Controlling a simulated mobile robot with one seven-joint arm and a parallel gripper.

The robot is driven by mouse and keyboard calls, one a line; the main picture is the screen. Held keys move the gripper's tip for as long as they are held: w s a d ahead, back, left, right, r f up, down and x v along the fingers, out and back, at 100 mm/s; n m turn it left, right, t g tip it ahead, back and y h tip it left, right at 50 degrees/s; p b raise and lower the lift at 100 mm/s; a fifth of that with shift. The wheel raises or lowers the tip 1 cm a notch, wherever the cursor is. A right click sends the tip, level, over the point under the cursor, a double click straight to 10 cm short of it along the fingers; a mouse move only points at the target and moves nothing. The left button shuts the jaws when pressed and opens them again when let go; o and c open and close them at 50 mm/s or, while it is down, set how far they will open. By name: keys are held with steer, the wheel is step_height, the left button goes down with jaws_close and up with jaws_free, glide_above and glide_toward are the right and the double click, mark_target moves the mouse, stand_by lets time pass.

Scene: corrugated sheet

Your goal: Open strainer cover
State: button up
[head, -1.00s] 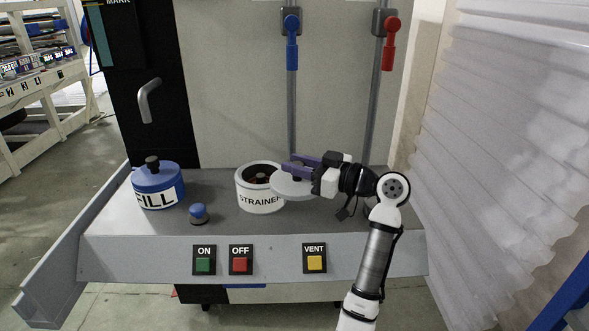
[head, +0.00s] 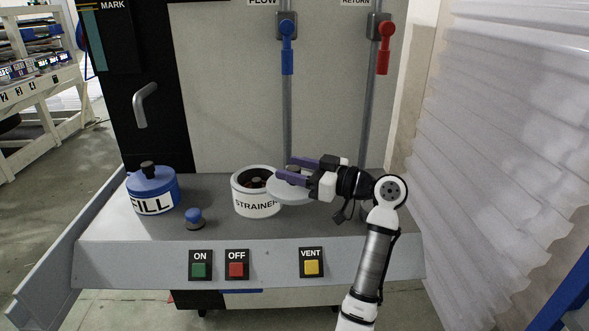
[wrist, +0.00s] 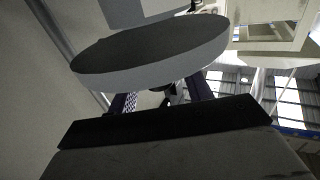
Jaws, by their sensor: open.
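The white strainer pot (head: 250,208) stands on the grey bench top with its top partly uncovered, showing a dark inside with a brown part. Its round light cover (head: 287,197) is swung to the right side of the pot, and its left edge overlaps the rim in the picture. I cannot tell whether it touches the pot. My gripper (head: 299,170) is open, with its purple fingers on either side of the cover's dark knob. In the wrist view the cover (wrist: 160,50) shows large, with the dark knob between the fingers.
The blue FILL pot (head: 153,190) and a small blue knob (head: 194,217) stand left of the strainer. ON, OFF and VENT buttons (head: 311,262) line the front panel. Blue (head: 287,55) and red (head: 384,55) valve handles hang on pipes behind. Translucent corrugated sheets (head: 500,150) fill the right.

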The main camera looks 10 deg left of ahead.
steer(key=b+v, duration=0.2)
steer(key=v, duration=1.1)
steer(key=shift+d, duration=0.35)
